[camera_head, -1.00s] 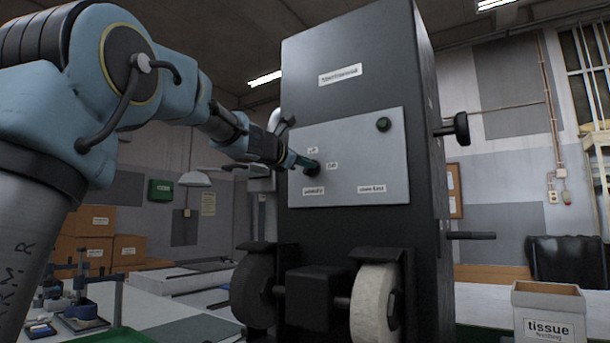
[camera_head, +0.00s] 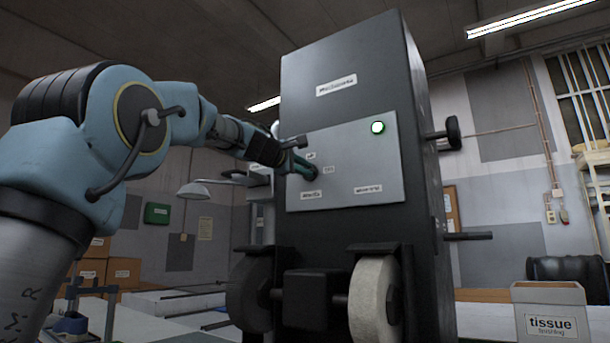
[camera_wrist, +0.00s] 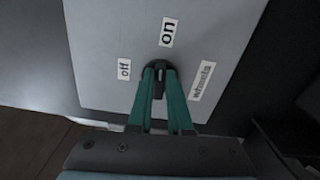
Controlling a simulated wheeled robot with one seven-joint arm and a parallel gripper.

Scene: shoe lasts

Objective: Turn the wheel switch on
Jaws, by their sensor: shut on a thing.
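The wheel machine is a tall dark cabinet (camera_head: 345,75) with a light grey switch panel (camera_head: 352,185). My gripper (camera_head: 312,172) is at the lower left of this panel, shut on the dark rotary switch knob (camera_wrist: 160,68). In the wrist view, the green fingers (camera_wrist: 159,88) close on the knob's handle, which points roughly toward the "on" label (camera_wrist: 168,32). The "off" label (camera_wrist: 124,69) is to the left of the knob. The fingers hide part of the knob.
A dark wheel (camera_head: 250,295) and a pale wheel (camera_head: 373,298) stick out below the panel. A knob on a shaft (camera_head: 452,133) juts from the cabinet's right side. A tissue box (camera_head: 548,312) stands at the lower right.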

